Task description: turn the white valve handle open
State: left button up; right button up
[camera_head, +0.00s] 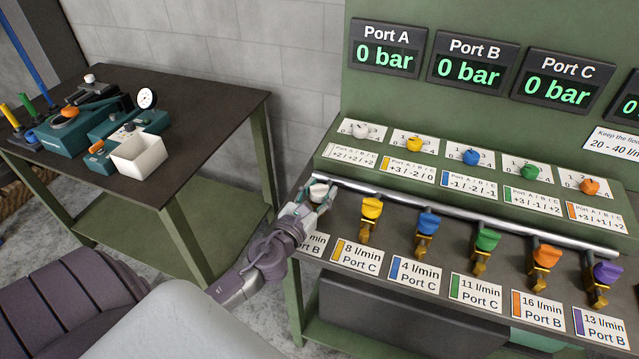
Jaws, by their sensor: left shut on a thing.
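The white valve handle (319,187) is at the left end of the row of valves on the bench, below the metal pipe. My left gripper (316,198) is shut on it, and the fingers cover most of the handle and its valve body. How far the handle is turned cannot be told. The label (315,244) below it is partly hidden by my left arm; "min" and "Port B" show. My right gripper is not in view.
Yellow (372,208), blue (428,222), green (487,239), orange (547,255) and purple (606,272) valve handles stand to the right. Coloured knobs sit behind the pipe (460,213). Port A (388,48), B and C displays read 0 bar. A dark side table (200,120) holds tools.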

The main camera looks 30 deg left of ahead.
pick_arm(q)
jog(key=n+y, duration=0.2)
jog(key=y, duration=0.1)
jog(key=shift+r+g+p, duration=0.15)
jog(key=shift+g+p, duration=0.15)
jog(key=shift+p, duration=0.05)
jog(key=n+g+y, duration=0.1)
jog(key=n+y, duration=0.1)
jog(key=y, duration=0.2)
jog(key=shift+n+g, duration=0.4)
jog(key=n+g+y, duration=0.2)
jog(key=y, duration=0.1)
jog(key=shift+w+n, duration=0.1)
jog(key=shift+n, duration=0.2)
jog(key=shift+n+g+y+b, duration=0.3)
jog(key=shift+n+g+y, duration=1.6)
jog(key=shift+g, duration=0.7)
jog(key=o, duration=1.1)
jog(key=shift+o, duration=0.2)
